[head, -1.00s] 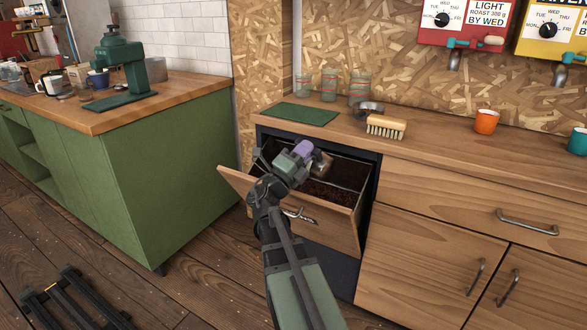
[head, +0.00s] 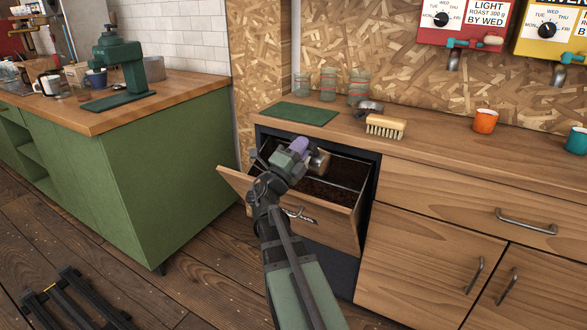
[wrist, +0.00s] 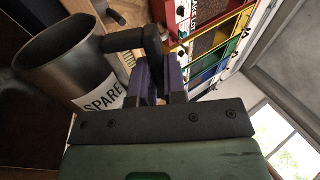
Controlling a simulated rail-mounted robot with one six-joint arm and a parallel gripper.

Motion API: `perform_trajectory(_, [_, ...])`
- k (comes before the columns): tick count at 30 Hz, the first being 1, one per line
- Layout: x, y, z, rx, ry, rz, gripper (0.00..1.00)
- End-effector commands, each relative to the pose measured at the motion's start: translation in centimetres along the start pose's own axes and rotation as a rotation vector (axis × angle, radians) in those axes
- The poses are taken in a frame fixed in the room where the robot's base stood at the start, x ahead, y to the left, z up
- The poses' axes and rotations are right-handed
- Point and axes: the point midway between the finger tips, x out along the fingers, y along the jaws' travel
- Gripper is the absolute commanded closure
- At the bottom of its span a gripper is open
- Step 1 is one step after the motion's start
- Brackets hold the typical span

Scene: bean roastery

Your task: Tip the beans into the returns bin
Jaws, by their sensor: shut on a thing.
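My gripper (head: 302,149) is shut on the handle of a metal cup (head: 319,161), above the open tilt-out bin (head: 345,215). The wrist view shows the cup (wrist: 85,85) with a "SPARE" label, its handle between the purple fingers of my gripper (wrist: 161,75). The cup is tipped well over from upright. The part of its inside that shows looks plain and dark, and I make out no beans there. Dark beans (head: 325,192) lie inside the bin. No falling stream shows. No name on the bin can be read.
The counter (head: 440,150) behind the bin carries a green mat (head: 298,114), glass jars, a metal scoop-like object (head: 368,106), a brush (head: 386,126) and an orange cup (head: 485,121). A green cabinet (head: 175,180) stands left. The bin's front leans out below my arm.

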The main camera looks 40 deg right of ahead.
Motion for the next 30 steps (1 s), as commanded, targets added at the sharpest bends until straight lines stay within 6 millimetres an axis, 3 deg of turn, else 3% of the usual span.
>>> perform_trajectory(30, [0.26, -0.64, 0.91, -0.116, -0.072, -0.001, 1.0])
